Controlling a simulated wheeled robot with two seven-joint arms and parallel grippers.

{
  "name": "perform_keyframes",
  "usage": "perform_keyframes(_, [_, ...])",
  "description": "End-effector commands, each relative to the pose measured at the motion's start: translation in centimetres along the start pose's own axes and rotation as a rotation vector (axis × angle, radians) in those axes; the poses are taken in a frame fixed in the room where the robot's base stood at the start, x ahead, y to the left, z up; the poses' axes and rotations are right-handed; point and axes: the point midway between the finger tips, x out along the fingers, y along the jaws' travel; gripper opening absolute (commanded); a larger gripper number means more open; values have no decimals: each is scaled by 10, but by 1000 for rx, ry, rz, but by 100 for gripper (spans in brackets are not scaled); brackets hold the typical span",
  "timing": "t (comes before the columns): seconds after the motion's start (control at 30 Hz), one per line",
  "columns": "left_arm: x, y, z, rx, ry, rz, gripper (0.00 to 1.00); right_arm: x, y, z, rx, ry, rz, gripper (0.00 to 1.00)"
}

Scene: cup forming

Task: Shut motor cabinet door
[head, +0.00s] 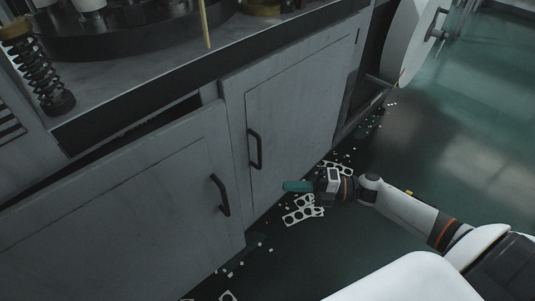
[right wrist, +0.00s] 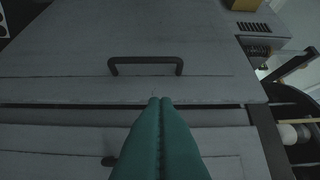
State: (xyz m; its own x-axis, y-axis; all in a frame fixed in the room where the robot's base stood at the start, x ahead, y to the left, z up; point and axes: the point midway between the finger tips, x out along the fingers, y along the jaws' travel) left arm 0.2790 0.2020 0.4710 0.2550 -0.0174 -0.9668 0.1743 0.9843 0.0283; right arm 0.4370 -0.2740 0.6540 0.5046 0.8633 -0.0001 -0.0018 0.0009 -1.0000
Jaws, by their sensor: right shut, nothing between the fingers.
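The grey cabinet's left door (head: 130,205) stands ajar in the head view, with a dark gap along its top and its free edge proud of the frame. It has a black bar handle (head: 220,195). The neighbouring right door (head: 300,105), with its own handle (head: 255,149), looks shut. My right gripper (head: 287,186) has green fingers, shut and empty, pointing left in front of the doors. In the right wrist view, its fingertips (right wrist: 160,101) overlap the left door's (right wrist: 60,55) free edge, below its handle (right wrist: 146,60); contact cannot be told. My left gripper is not in view.
Punched white sheets (head: 303,214) and small scraps lie on the dark green floor below my right gripper. A worktop (head: 150,75) with machinery overhangs the doors. A large white roll (head: 410,40) stands at the upper right. Floor at right is mostly clear.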

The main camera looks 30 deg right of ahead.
Motion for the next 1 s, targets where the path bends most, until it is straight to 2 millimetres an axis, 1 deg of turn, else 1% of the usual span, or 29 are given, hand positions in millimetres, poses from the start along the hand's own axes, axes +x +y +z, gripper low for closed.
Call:
perform_keyframes(0.17, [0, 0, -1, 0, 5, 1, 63, 22, 0, 1, -2, -2, -5, 0])
perform_keyframes(0.5, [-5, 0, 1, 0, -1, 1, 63, 94, -1, 0, -1, -2, -6, 0])
perform_keyframes(0.57, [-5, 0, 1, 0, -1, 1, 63, 104, -1, -1, -3, -2, -5, 0])
perform_keyframes(0.6, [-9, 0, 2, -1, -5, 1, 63, 108, 0, -8, -3, 0, -4, 0])
perform_keyframes(0.73, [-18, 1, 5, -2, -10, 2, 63, 119, 1, -20, -2, -1, -2, 0])
perform_keyframes(0.83, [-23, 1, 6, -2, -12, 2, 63, 124, 1, -25, -1, -1, -2, 0])
perform_keyframes(1.0, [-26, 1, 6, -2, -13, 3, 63, 127, 0, -28, 1, -1, 0, 0])
